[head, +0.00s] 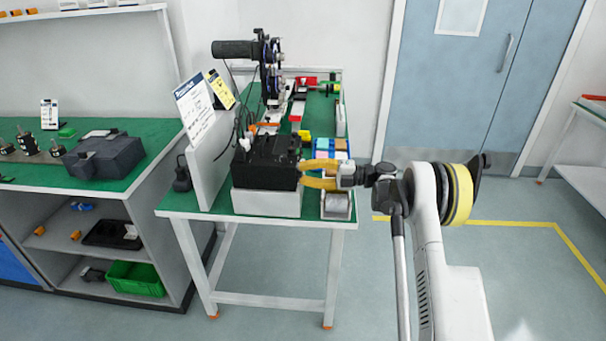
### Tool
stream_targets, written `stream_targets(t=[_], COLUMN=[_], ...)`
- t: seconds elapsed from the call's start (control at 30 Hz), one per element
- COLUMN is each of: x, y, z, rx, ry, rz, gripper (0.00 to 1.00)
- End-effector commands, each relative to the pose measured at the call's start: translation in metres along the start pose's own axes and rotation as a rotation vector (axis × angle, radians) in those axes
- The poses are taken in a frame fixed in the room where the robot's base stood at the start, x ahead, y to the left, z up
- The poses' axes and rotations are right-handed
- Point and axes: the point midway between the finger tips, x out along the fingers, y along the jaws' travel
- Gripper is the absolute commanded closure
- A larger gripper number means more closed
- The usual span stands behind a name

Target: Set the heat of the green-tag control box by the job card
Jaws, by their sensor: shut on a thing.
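A black control box (266,162) sits on a white block (266,202) at the front of the green-topped bench. I see no green tag on it, and its dials are too small to make out. My gripper (303,175), with yellow fingers, reaches in from the right. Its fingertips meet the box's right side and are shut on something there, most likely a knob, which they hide. A white card with a blue header (194,108) and a yellow card (221,90) stand behind the box to the left. Their text is too small to read.
A white upright panel (208,165) stands close left of the box. A metal roll in a holder (337,206) lies below my gripper. A machine with a black cylinder (236,49) and reels stands behind. A left bench holds a dark case (104,157). Floor to the right is clear.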

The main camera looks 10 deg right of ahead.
Motion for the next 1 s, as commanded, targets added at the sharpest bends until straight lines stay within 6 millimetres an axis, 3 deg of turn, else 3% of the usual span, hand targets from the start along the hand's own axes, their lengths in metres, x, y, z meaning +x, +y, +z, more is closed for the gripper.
stream_targets(t=[0.5, 1.0], x=[0.0004, 0.0005], y=[-0.0005, 0.0001], z=[-0.0010, -0.0008], rx=[0.454, 0.656], ry=[0.003, 0.003], rz=[-0.003, -0.002], gripper=[1.00, 1.00])
